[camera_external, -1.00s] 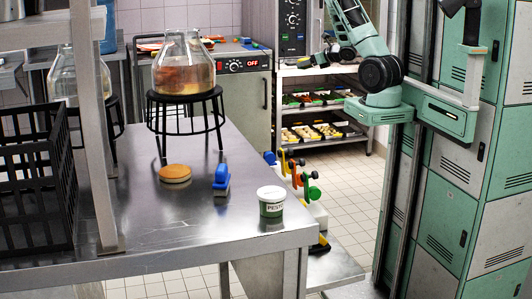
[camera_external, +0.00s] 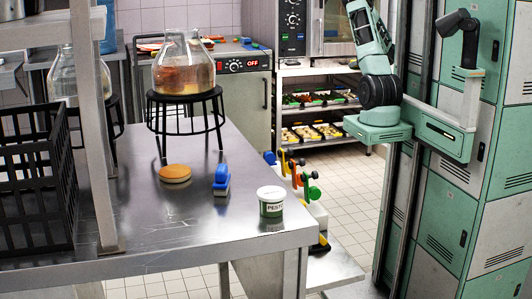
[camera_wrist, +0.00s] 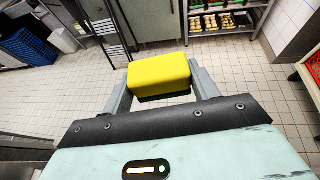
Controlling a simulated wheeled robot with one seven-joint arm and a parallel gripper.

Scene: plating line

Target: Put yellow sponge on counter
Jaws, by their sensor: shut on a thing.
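The yellow sponge (camera_wrist: 158,74) is a yellow block between the two fingers of my gripper (camera_wrist: 160,80) in the wrist view. My gripper is shut on it and holds it above the tiled floor. In the external view my gripper and the sponge are out of frame; only my green arm shows at the upper right. The steel counter (camera_external: 150,225) fills the left of the external view, with free surface near its front edge.
On the counter are a round orange-brown item (camera_external: 175,173), a blue-handled brush (camera_external: 221,179), a pesto tub (camera_external: 271,201), a glass jar on a black stand (camera_external: 184,95) and a black crate (camera_external: 35,185). A tray rack (camera_external: 318,115) stands behind.

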